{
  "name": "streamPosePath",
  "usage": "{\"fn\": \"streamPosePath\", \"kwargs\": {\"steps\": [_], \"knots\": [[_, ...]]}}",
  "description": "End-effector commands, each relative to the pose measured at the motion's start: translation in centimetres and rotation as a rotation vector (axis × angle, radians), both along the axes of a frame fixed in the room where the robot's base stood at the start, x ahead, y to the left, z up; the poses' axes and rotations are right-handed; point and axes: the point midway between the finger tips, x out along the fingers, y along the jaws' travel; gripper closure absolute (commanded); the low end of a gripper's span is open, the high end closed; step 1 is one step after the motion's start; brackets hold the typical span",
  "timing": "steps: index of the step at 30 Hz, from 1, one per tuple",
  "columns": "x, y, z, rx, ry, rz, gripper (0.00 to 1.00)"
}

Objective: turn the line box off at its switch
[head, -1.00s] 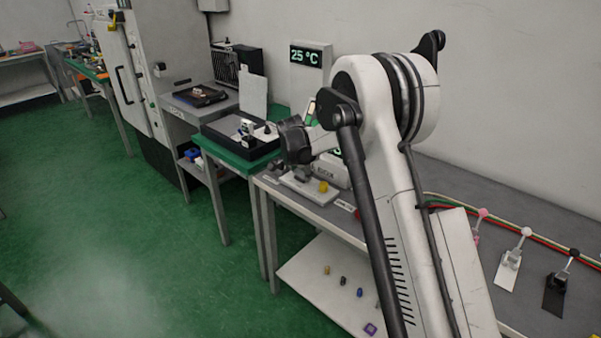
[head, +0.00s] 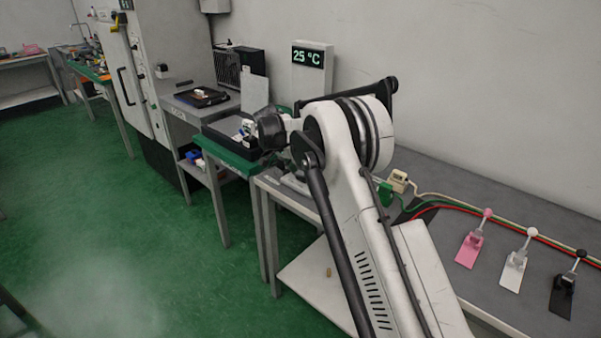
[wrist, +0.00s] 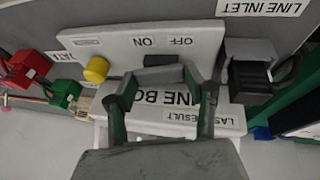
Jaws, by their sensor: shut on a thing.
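The line box (wrist: 207,40) is a white box with OFF and ON labels on its panel, seen upside down in the wrist view. Its dark switch (wrist: 164,61) is beside the labels, partly hidden by my gripper. My gripper (wrist: 165,78) is shut on the switch, its two fingers bent inward around it. A yellow button (wrist: 96,69) stands on the box to the left. The fingers cover part of the LINE BOX lettering. In the head view my arm hides most of the line box and my gripper.
A black plug (wrist: 250,78) sits by the LINE INLET label. Red (wrist: 28,68) and green (wrist: 62,95) connectors are on the left.

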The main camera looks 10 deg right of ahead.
Motion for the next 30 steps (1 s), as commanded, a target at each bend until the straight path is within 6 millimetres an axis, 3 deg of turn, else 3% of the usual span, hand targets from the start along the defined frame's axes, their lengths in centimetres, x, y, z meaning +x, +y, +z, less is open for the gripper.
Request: {"fn": "streamPosePath", "kwargs": {"steps": [5,6,9,20,30], "knots": [[0.0,0.0,0.0,0.001,-0.001,0.000,0.79],[0.0,0.0,0.0,0.001,-0.001,0.000,0.47],[0.0,0.0,0.0,0.001,-0.001,0.000,0.34],[0.0,0.2,0.4,0.001,-0.001,0.000,0.33],[-0.4,2.7,5.6,0.000,0.000,0.002,0.33]]}}
